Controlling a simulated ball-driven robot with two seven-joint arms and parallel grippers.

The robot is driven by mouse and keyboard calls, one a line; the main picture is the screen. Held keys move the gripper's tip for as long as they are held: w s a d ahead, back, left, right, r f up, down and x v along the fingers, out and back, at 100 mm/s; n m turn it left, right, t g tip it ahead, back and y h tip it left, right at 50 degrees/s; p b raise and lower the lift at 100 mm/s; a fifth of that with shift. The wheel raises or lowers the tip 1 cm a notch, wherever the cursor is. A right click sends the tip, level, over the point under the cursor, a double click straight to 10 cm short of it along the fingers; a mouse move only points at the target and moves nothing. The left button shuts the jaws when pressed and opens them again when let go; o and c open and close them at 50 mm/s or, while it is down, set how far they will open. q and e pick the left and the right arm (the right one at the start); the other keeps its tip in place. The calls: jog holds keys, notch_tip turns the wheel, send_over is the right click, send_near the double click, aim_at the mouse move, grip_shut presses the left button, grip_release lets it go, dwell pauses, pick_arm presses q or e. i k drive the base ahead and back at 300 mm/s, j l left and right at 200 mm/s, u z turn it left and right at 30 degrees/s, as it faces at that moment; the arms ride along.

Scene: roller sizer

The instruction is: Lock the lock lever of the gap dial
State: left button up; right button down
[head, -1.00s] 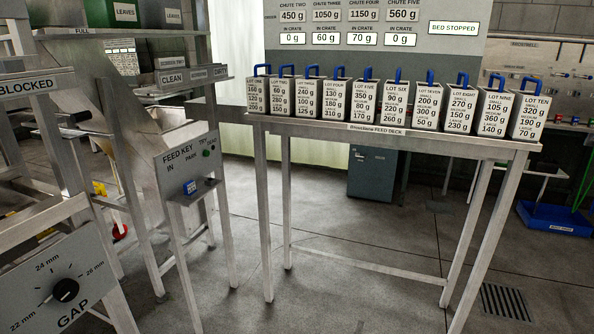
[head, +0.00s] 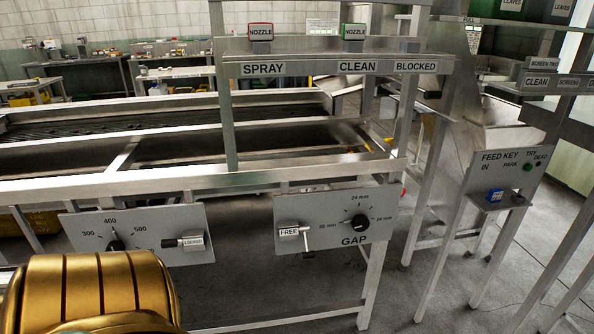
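The gap dial (head: 360,222) is a black knob on a grey panel marked GAP, with 24 mm above it and 26 mm at its right. Its lock lever (head: 307,242) is to the left of the knob, under a white tag reading FREE (head: 289,232). A second panel at the left has a dial (head: 116,245) marked 300, 400 and 500, and its lever (head: 172,242) has a tag reading LOCKED (head: 193,241). A gold rounded part of my own body fills the lower left. Neither gripper shows in the view.
Metal frame rails run above both panels. A shelf holds a red nozzle block (head: 261,32) and a green nozzle block (head: 354,32) over SPRAY, CLEAN and BLOCKED labels. The feed key panel (head: 507,170) stands at the right. Grey floor (head: 440,290) is open between it and the frame.

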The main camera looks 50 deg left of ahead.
aim_at(307, 255)
jog(key=u, duration=1.6)
